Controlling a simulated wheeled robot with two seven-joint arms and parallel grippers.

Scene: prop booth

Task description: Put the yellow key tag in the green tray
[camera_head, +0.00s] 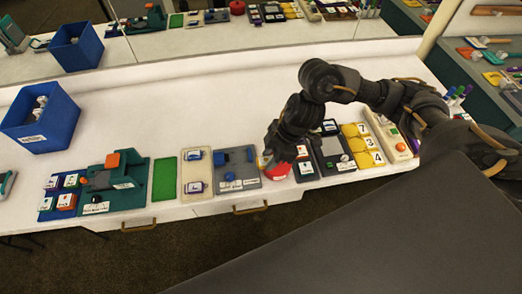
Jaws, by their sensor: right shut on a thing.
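The green tray (165,178) lies flat and empty near the front edge of the white counter, left of the middle. My right gripper (266,157) points down above the red round thing (277,172), to the right of the tray and apart from it. It is shut on a small yellowish thing, which looks like the yellow key tag (262,161); the fingers hide most of it. My left gripper is not in view.
Between gripper and tray lie a grey-blue board (237,170) and a beige board (196,175). A teal device (112,182) stands left of the tray, a blue bin (40,120) farther back. Yellow numbered tiles (361,143) lie at right. The counter's back half is mostly clear.

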